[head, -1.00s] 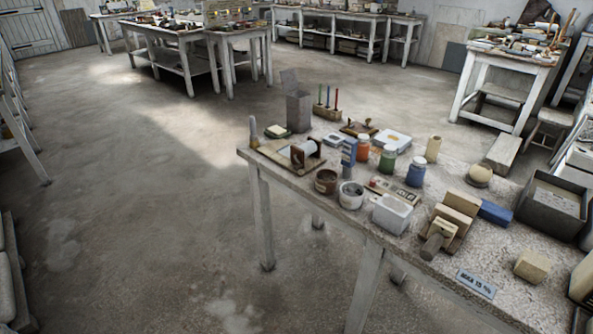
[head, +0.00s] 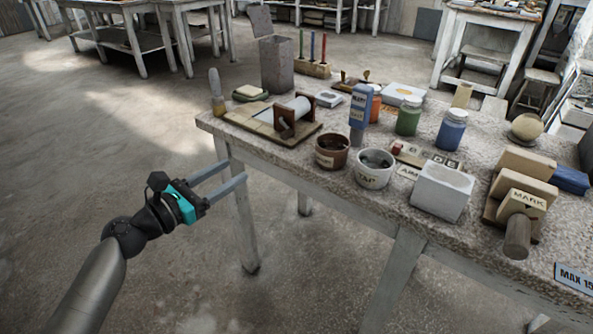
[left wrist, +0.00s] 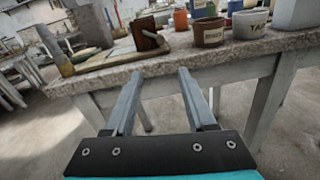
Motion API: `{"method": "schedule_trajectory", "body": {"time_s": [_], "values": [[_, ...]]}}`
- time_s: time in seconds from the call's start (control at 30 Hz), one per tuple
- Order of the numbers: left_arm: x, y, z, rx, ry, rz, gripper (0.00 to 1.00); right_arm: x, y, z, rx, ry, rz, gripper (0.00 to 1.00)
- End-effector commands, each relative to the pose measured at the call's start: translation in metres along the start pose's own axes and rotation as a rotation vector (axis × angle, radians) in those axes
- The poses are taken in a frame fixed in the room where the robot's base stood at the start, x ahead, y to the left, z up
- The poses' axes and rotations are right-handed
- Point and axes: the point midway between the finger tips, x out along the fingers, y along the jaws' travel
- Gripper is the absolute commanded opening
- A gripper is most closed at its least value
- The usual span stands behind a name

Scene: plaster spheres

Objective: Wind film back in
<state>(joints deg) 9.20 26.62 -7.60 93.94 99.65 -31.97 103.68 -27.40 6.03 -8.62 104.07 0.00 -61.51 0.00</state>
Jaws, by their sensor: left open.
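A small winder (head: 292,116) with a white roll between dark brown wooden end blocks sits on a flat wooden board (head: 254,122) at the table's left end. In the left wrist view, its brown end block (left wrist: 148,35) shows beyond the table edge, with what looks like a small crank on its side. I cannot clearly make out the film apart from the white roll. My left gripper (head: 235,175) is open and empty, in front of the table's left end and below its top. Its two parallel fingers (left wrist: 158,76) point at the table edge in the left wrist view.
The table edge (left wrist: 190,68) lies between my left gripper and the winder. Brown (head: 331,151) and white (head: 375,168) pots stand to the winder's right, a blue upright block (head: 359,108) behind them. A brush-like tool (head: 216,92) stands at the left corner. Floor to the left is clear.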

Motion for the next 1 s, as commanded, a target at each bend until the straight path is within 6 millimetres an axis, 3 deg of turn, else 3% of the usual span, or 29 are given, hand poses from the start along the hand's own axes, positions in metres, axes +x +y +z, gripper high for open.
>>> {"method": "schedule_trajectory", "body": {"time_s": [0.27, 0.57, 1.0], "values": [[0.015, -0.002, 0.011, -0.042, -0.033, -0.014, 0.56, -0.005, 0.001, -0.006, 0.001, 0.012, 0.001, 1.0], [0.062, -0.002, 0.011, -0.039, -0.032, -0.014, 0.56, -0.024, 0.002, -0.021, 0.003, 0.051, 0.003, 1.0], [0.124, -0.003, 0.011, -0.038, -0.03, -0.013, 0.56, -0.067, 0.003, -0.041, 0.005, 0.119, 0.007, 1.0]]}}
